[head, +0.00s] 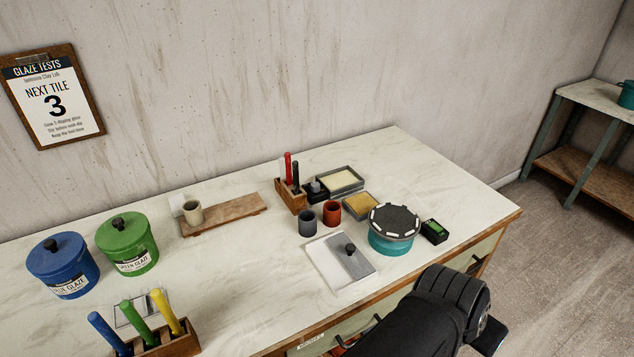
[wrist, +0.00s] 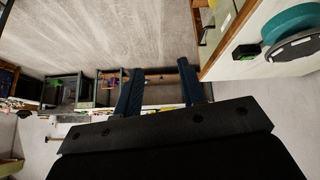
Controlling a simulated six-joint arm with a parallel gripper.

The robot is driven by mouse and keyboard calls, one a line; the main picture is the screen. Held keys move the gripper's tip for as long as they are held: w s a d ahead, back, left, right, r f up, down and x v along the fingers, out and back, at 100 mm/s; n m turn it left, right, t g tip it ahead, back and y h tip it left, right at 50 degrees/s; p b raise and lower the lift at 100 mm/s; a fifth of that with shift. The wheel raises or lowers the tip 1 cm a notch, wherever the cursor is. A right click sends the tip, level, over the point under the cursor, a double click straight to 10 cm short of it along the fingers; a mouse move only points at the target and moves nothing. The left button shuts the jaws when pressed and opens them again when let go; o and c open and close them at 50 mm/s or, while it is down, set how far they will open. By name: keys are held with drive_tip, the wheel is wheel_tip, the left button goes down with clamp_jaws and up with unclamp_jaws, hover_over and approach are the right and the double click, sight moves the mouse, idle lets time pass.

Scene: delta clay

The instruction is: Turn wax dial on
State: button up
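No dial is labelled that I can read, so I cannot tell which part is the wax dial. A grey tray of pale, wax-like material (head: 340,180) stands toward the back of the table, with a small black unit with a raised top (head: 316,190) at its left. Whether any dial is on or off is not visible. My gripper (wrist: 160,72) is open and empty in the wrist view, its two fingers apart, off the table's front side and away from these things.
A teal wheel with a dark disc (head: 394,222) and a small black box with a green display (head: 434,230) stand near the right end. Grey (head: 307,222) and red (head: 332,212) cups and a wooden tool holder (head: 290,195) crowd the knob and tray. Lidded pots stand left.

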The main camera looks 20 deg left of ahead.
drive_tip(key=w+d+r+n, duration=0.1)
drive_tip(key=w+d+r, duration=0.1)
drive_tip(key=w+d, duration=0.3)
drive_tip(key=w+d+r+n, duration=0.1)
drive_tip(key=w+d+r, duration=0.1)
drive_tip(key=w, duration=0.5)
drive_tip(key=w+a+r+n+g+y, duration=0.1)
drive_tip(key=w+a+n, duration=0.25)
drive_tip(key=w, duration=0.45)
drive_tip(key=w+a+n+y, duration=0.2)
drive_tip(key=w+a+n, duration=0.15)
drive_tip(key=w, duration=0.45)
drive_tip(key=n+g+y, duration=0.4)
drive_tip(key=n+y, duration=0.2)
drive_tip(key=n, duration=1)
hover_over(315, 184)
drive_tip(key=d, duration=0.7)
drive_tip(key=x, duration=1.7)
drive_tip(key=shift+w+a+f, duration=0.1)
drive_tip(key=shift+a+f, duration=0.05)
drive_tip(key=shift+f, duration=0.1)
drive_tip(key=c, duration=0.7)
